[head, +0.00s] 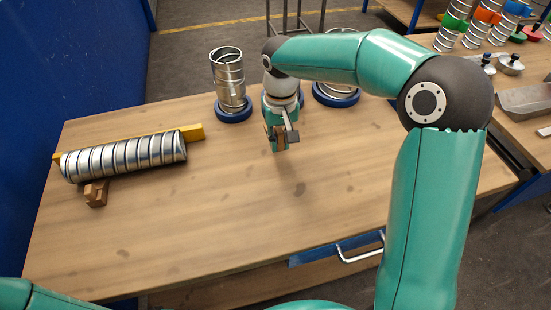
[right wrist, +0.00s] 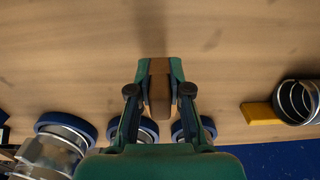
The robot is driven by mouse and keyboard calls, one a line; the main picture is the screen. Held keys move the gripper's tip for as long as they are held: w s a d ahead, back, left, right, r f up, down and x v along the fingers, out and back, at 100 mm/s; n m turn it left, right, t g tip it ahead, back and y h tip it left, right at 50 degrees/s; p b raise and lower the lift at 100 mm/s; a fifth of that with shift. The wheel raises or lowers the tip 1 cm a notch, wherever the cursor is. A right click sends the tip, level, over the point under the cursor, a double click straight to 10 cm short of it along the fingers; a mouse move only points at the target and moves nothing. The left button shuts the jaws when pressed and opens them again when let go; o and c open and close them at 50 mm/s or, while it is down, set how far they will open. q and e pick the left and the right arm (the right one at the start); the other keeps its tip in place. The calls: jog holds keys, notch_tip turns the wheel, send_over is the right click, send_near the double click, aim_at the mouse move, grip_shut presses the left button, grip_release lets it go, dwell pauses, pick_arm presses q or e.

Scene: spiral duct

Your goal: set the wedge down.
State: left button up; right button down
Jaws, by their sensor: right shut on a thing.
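My right gripper (head: 281,138) is over the back middle of the table (head: 230,210). It is shut on a brown wooden wedge (right wrist: 159,88), which shows between the green fingers in the right wrist view. In the head view the wedge is small and partly hidden by the fingers. It appears to be above the tabletop, with a shadow near it; the exact gap cannot be told. A second brown wooden block (head: 96,194) sits against the near side of the spiral duct (head: 125,156) at the left. My left gripper is out of view.
A yellow bar (head: 190,133) lies behind the duct. A metal duct piece (head: 228,80) stands on a blue round base (head: 234,113) left of my gripper. Another blue-based piece (head: 336,95) stands behind my right arm. The table's middle and front are clear.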

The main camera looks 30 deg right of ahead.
aim_at(279, 166)
jog(key=shift+s+f, duration=0.1)
jog(key=shift+f, duration=3.4)
jog(key=c, duration=1.1)
grip_release()
